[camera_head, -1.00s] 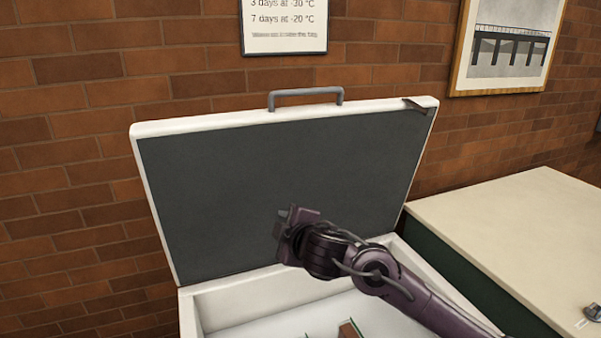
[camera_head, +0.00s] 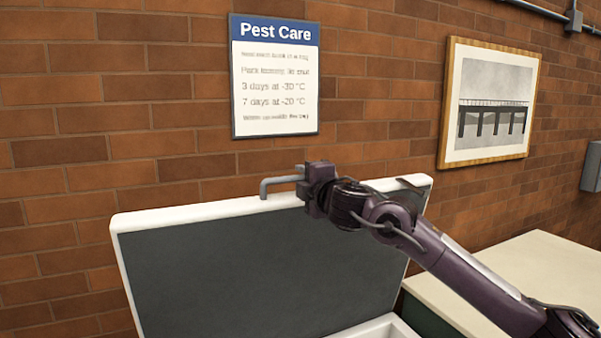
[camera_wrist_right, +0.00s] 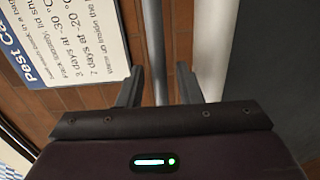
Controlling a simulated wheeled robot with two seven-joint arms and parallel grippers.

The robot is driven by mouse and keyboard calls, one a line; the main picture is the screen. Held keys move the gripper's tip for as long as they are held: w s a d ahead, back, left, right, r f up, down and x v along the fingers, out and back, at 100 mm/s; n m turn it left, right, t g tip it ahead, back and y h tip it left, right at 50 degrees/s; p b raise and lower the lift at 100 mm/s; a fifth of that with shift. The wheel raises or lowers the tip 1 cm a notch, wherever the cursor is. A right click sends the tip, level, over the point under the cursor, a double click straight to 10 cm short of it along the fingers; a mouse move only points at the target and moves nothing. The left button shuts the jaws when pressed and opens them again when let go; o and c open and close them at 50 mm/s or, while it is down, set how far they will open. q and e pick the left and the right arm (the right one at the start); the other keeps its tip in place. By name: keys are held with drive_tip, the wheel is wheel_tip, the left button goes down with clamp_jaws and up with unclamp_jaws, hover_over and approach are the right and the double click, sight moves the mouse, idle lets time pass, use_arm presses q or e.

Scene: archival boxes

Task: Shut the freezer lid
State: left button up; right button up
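The freezer lid (camera_head: 230,270) stands raised, leaning back toward the brick wall, its dark inner panel facing me. A grey bar handle (camera_head: 280,182) is on its top edge. My right gripper (camera_head: 310,188) is at the right end of this handle and hides that part. In the right wrist view the handle bar (camera_wrist_right: 155,45) runs between the two open fingers (camera_wrist_right: 159,80), with a gap on each side. The lid's white edge (camera_wrist_right: 210,45) lies just right of the bar. Only a corner of the freezer body (camera_head: 385,328) shows. My left gripper is not in view.
A pest care sign (camera_head: 275,77) and a framed bridge picture (camera_head: 490,103) hang on the brick wall behind the lid. A pale-topped counter (camera_head: 540,270) stands right of the freezer, under my right arm.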

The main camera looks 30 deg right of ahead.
drive_tip(key=shift+w, duration=0.7)
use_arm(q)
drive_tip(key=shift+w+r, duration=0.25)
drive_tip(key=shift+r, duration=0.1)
use_arm(e)
clamp_jaws()
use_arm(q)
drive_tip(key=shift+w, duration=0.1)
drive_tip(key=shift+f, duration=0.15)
